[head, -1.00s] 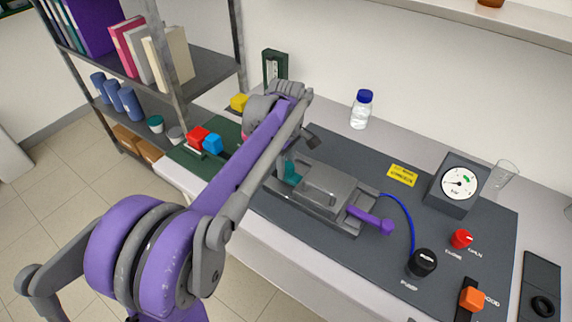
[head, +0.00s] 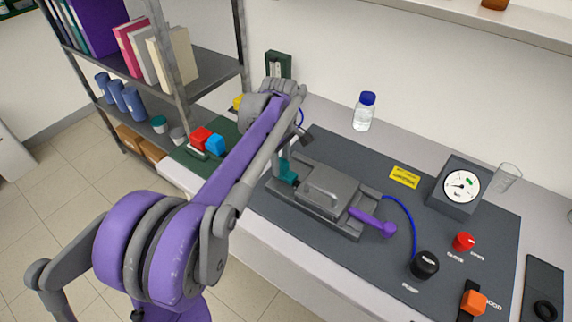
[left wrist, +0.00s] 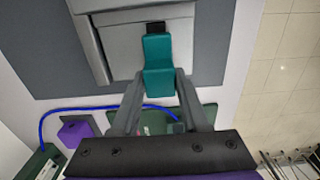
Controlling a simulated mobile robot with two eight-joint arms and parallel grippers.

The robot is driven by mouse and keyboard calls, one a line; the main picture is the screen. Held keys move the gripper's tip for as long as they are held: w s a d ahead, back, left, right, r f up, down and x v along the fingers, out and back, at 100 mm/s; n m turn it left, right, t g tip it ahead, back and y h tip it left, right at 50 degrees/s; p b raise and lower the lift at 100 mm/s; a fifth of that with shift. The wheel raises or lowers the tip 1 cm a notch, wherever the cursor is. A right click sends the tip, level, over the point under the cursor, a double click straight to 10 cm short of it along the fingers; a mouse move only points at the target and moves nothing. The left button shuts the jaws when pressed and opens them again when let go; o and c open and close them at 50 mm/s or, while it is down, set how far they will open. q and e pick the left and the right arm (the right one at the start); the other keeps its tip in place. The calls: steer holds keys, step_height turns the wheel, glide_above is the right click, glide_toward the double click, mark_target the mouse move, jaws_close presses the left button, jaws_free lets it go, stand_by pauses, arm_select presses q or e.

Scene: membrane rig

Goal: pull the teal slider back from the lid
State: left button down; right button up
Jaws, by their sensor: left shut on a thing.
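The teal slider (head: 286,171) sits at the left end of the grey rig, to the left of the lid (head: 328,194), which has a raised handle. My left gripper (left wrist: 160,78) is shut on the slider in the left wrist view, one finger on each side of the teal block (left wrist: 158,52). A dark strip (left wrist: 155,27) shows between the slider and the grey lid (left wrist: 118,40). In the head view my left arm comes over from the left and partly hides the hand. The purple lever (head: 374,221) points out from the rig's right end. My right gripper is not in view.
A blue tube (head: 411,222) curves from the rig to the black knob (head: 425,264). A gauge (head: 460,187), a red knob (head: 464,242) and an orange knob (head: 474,303) stand to the right. Red and blue blocks (head: 207,142) lie on a green mat at the left. A bottle (head: 364,111) stands behind.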

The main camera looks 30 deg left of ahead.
arm_select(q)
steer(key=shift+c, duration=2)
jaws_free()
steer(key=shift+a, duration=0.25)
step_height(320, 180, up, 11)
steer(key=shift+p, duration=0.35)
steer(key=shift+f, duration=0.1)
steer(key=s+d+f+m+t, duration=0.2)
steer(key=s+d+f+m, duration=0.2)
steer(key=s+f+m, duration=0.1)
steer(key=s+d+f+m+t, duration=0.1)
steer(key=s+d+f+m, duration=0.4)
steer(key=s, duration=0.3)
steer(key=s+d+f+m+t, duration=0.2)
steer(key=s+d+f+m, duration=0.2)
steer(key=s+f+m, duration=0.2)
steer(key=shift+s+d+m+t, duration=0.15)
steer(key=shift+s+m+t, duration=0.15)
steer(key=shift+s+m, duration=0.3)
